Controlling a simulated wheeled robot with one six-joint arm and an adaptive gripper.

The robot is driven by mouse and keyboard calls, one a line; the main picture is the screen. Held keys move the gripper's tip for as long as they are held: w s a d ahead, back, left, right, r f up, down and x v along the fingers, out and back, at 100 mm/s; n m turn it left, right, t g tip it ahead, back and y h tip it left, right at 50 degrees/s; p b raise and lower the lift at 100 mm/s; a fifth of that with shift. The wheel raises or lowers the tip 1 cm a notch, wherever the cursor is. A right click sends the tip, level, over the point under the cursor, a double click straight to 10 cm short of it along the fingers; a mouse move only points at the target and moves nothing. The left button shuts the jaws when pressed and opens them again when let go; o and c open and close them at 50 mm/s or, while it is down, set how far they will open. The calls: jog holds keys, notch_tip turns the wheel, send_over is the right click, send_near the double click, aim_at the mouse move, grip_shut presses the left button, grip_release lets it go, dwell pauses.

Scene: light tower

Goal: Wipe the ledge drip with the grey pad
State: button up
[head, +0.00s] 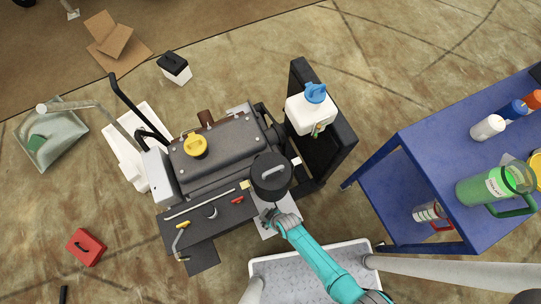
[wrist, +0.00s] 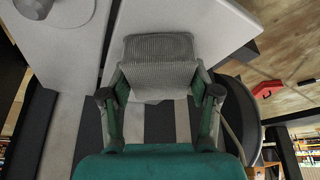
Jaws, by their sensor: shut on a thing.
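My gripper (head: 270,216) is at the front edge of the dark machine, below a round black lidded part. In the wrist view my gripper (wrist: 160,92) is shut on the grey pad (wrist: 158,48), a ribbed grey block between its two fingers. The pad is up against or just above a pale grey surface (wrist: 70,50); I cannot tell whether it touches. The dark ledge (head: 190,239) runs along the machine's front, left of my gripper. I cannot make out the drip; the pad or gripper may hide it.
On the ledge lie a yellow-handled tool (head: 180,240) and a small red item (head: 237,200). The black lidded part (head: 271,176) stands close above my gripper. A white jug (head: 311,112) with a blue cap is behind. A blue cart (head: 420,150) stands right; a red box (head: 86,247) lies left.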

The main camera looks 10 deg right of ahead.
aim_at(266, 211)
jog(key=shift+w+a, duration=0.25)
jog(key=shift+w, duration=0.55)
jog(key=shift+w+a, duration=0.2)
jog(key=shift+w, duration=0.6)
jog(key=shift+s+d+r, duration=0.1)
jog(key=shift+s+d, duration=0.25)
jog(key=shift+s, duration=0.85)
jog(key=shift+s+d+f, duration=0.1)
jog(key=shift+s+d, duration=0.25)
jog(key=shift+s, duration=0.85)
jog(key=shift+s+d+r, duration=0.1)
jog(key=shift+s+d, duration=0.25)
jog(key=shift+s, duration=0.85)
jog(key=shift+w+a+f, duration=0.15)
jog(key=shift+w+a, duration=0.1)
jog(key=shift+w, duration=0.65)
jog(key=shift+w+a+f, duration=0.15)
jog(key=shift+w+a, duration=0.1)
jog(key=shift+w, duration=0.6)
jog(key=shift+c, duration=0.6)
jog(key=shift+w+a+r, duration=0.1)
jog(key=shift+w+a, duration=0.2)
jog(key=shift+w, duration=0.65)
jog(key=shift+w+a, duration=0.25)
jog(key=shift+w, duration=0.65)
